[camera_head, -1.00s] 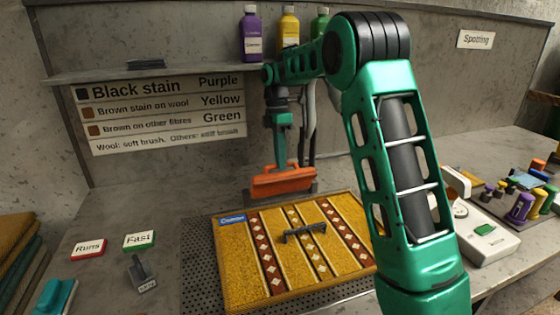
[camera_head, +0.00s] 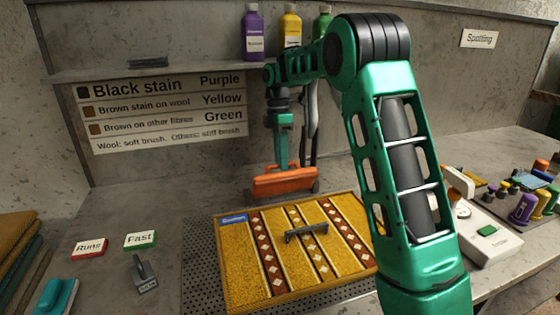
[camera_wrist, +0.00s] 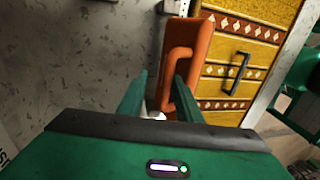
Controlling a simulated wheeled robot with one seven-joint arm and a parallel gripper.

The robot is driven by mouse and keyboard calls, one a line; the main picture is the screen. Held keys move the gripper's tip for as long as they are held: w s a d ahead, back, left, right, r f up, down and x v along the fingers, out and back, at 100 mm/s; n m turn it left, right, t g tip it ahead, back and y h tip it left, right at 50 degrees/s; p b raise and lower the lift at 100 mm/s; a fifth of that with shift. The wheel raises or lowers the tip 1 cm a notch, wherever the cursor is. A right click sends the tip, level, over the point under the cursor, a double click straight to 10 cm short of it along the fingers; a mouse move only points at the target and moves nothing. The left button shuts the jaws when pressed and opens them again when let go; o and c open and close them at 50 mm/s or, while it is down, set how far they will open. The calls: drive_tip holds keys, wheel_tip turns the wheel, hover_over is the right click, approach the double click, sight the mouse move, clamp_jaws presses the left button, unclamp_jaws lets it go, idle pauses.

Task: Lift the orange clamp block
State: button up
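The orange clamp block (camera_head: 285,182) lies behind the back edge of the patterned rug (camera_head: 240,262). It has a raised orange loop handle, which shows clearly in the wrist view (camera_wrist: 180,56). My gripper (camera_head: 281,163) points down at the block from above. In the wrist view its two green fingers (camera_wrist: 160,86) stand apart with a clear gap between them. The right finger overlaps the handle in that view, and the left finger is clear of it. I cannot tell whether either finger touches the handle.
A dark bracket-like handle (camera_head: 306,231) sits on the rug. A shelf (camera_head: 175,72) with bottles is above and behind my gripper. A white device (camera_head: 480,232) and small bottles stand at the right.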

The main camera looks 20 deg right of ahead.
drive_tip(key=shift+r, duration=0.1)
drive_tip(key=s+a+r, duration=0.5)
drive_tip(key=a+r, duration=0.5)
drive_tip(key=shift+a+r, duration=0.25)
drive_tip(key=shift+r, duration=0.15)
drive_tip(key=shift+s, duration=0.1)
